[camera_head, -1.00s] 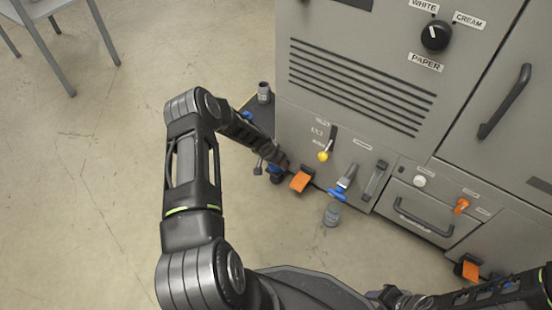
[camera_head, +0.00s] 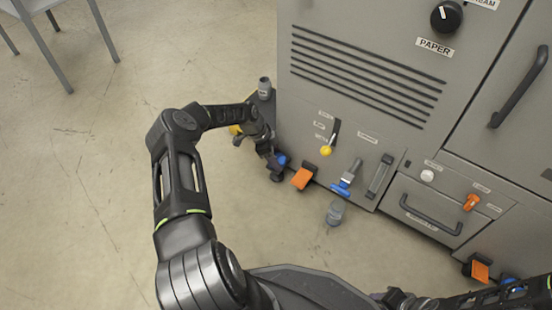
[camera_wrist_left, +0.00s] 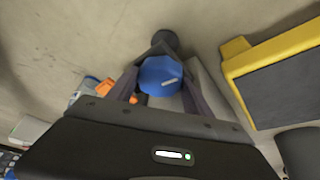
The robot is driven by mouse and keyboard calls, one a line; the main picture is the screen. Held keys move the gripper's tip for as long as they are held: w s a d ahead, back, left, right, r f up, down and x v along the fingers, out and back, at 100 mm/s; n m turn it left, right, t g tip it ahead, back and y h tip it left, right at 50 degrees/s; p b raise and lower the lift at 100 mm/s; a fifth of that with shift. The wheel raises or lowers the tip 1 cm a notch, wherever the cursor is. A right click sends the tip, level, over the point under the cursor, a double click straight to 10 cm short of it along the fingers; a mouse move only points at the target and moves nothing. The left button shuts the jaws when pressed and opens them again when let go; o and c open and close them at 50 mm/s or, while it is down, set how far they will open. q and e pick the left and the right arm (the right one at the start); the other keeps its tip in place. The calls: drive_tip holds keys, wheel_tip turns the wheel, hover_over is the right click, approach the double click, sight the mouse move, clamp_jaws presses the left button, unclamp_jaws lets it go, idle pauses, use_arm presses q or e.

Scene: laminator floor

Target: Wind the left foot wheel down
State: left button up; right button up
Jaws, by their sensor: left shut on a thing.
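The left foot wheel is a blue knob (camera_head: 282,159) low at the left corner of the grey machine (camera_head: 345,110), left of an orange pedal (camera_head: 303,178). In the left wrist view the blue wheel (camera_wrist_left: 160,76) sits between the two dark fingers, with a pale mark on its face. My left gripper (camera_head: 276,164) is shut on the wheel, and its fingers partly hide it in the head view. A dark round foot shows beyond the wheel in the wrist view. My right arm (camera_head: 490,298) shows at the bottom right; its gripper is not visible.
A yellow-edged dark block (camera_wrist_left: 275,70) lies beside the left gripper in the wrist view. A grey cylinder (camera_head: 264,88) stands behind my left forearm. A grey cup-like item (camera_head: 335,212) stands on the floor before the machine. Open floor (camera_head: 90,200) lies to the left.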

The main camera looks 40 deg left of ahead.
use_arm(q)
drive_tip(key=shift+a+m+g, duration=0.1)
drive_tip(key=shift+m+g, duration=0.4)
drive_tip(key=shift+m, duration=0.9)
drive_tip(key=o, duration=1.1)
drive_tip(key=shift+h, duration=0.3)
